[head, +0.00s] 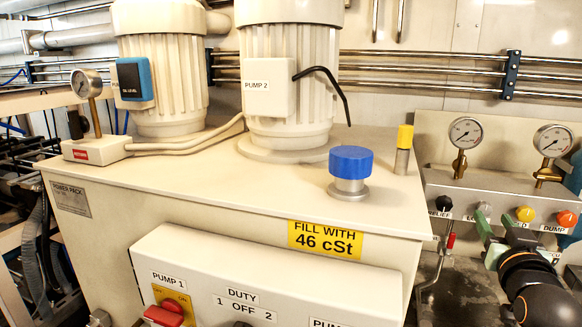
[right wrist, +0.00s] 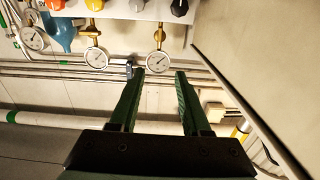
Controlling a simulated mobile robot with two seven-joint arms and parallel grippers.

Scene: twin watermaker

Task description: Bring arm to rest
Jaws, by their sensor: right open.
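My right gripper (head: 497,226) is at the right edge of the head view, in front of the valve panel, with its black arm coming in from the lower right. In the right wrist view its two green fingers (right wrist: 160,74) are apart with nothing between them. The panel's gauges and knobs lie beyond the fingertips there, and the gripper looks clear of them. In the head view it covers part of the panel's lower face. My left gripper is in neither view.
The power pack cabinet (head: 120,215) fills the middle, with two pump motors, a blue cap (head: 350,162) and a yellow-topped post (head: 404,140) on top. The valve panel (head: 432,150) carries two gauges (head: 465,133) and several knobs, including an orange one (head: 567,218). Pipes run along the back wall.

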